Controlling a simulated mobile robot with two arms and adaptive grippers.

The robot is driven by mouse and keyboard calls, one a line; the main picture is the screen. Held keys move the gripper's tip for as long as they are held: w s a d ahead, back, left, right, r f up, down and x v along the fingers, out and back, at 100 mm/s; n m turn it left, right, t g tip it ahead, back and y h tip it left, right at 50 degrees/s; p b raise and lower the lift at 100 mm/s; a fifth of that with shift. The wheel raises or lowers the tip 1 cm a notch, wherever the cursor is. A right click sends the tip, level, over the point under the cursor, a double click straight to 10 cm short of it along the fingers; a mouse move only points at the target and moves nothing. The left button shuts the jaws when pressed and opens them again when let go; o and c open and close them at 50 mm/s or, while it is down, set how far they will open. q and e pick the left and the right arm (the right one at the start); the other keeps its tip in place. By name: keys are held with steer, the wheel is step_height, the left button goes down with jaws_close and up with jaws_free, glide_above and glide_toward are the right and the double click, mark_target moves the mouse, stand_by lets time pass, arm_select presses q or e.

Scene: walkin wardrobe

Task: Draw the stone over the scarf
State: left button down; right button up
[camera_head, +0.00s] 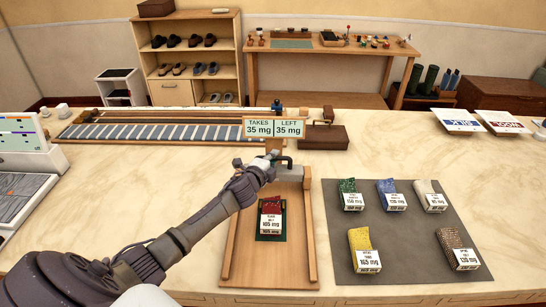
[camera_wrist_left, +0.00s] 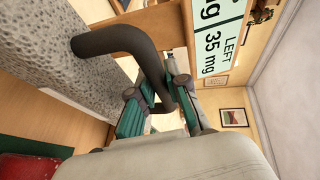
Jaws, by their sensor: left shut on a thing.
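The stone (camera_wrist_left: 75,75) is a grey speckled block with a dark curved handle (camera_wrist_left: 120,40), seen at the left of the left wrist view. In the head view my left gripper (camera_head: 272,163) is at the far end of a wooden tray, shut on the handle (camera_head: 284,160). In the wrist view the left gripper's (camera_wrist_left: 155,103) green-padded fingers close around the handle. The scarf (camera_head: 272,206) is a folded red piece with a white label, lying on a dark green patch in the tray, nearer than the stone. My arm and gripper hide part of the stone.
The wooden tray (camera_head: 312,240) has raised side rails. A sign (camera_head: 273,128) above its far end reads TAKES 35 mg, LEFT 35 mg. A grey mat (camera_head: 400,225) at right holds several labelled folded fabrics. A brown box (camera_head: 323,137) and a long slatted rack (camera_head: 150,131) stand behind.

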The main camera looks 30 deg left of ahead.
arm_select(q)
steer(key=shift+a+r, duration=0.15)
steer(key=shift+a, duration=0.05)
steer(key=c, duration=1.5)
jaws_free()
steer(key=shift+c, duration=0.2)
steer(key=o, duration=0.4)
steer(key=shift+w, duration=0.25)
steer(key=v, duration=1.2)
steer(key=shift+f, duration=0.2)
steer(key=shift+s, duration=0.1)
